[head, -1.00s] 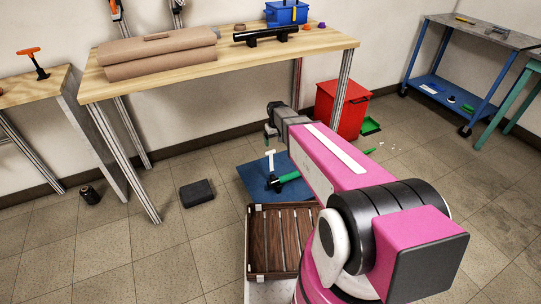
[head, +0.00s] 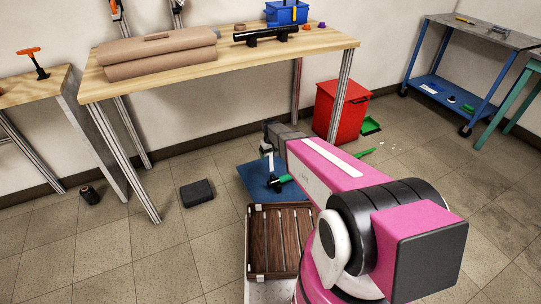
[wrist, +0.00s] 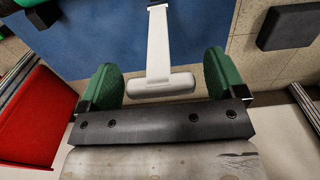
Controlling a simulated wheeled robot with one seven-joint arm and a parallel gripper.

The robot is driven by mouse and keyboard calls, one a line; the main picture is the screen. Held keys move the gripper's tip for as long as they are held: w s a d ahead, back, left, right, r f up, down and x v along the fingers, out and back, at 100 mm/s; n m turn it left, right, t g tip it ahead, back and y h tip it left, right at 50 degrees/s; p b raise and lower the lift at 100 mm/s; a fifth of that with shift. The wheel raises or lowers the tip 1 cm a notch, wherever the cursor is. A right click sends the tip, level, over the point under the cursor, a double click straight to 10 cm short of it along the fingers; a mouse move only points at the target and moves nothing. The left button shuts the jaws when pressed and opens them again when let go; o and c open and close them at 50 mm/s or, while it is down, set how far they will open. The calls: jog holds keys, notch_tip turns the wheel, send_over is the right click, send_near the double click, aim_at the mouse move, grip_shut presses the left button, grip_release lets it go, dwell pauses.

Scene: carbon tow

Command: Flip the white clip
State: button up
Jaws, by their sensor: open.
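The white clip (wrist: 158,60) shows in the wrist view as a T-shaped white piece with a long stem and a thick crossbar. In the head view the white clip (head: 270,165) stands out pale against the blue mat (head: 252,184), partly behind my gripper. My gripper (wrist: 160,82) is open, with one green finger pad on each side of the clip's crossbar and a gap on both sides. In the head view my gripper (head: 266,149) is over the clip. The far end of the stem meets a dark part at the top of the wrist view.
A red bin (head: 342,111) stands right of my gripper, with a green dustpan (head: 370,126) beside it. A wooden slatted crate (head: 281,240) is nearer me. A dark block (head: 196,193) lies on the floor to the left. A workbench (head: 220,59) stands behind.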

jog(key=shift+f, duration=0.3)
jog(key=c, duration=1.3)
jog(key=shift+s, duration=0.15)
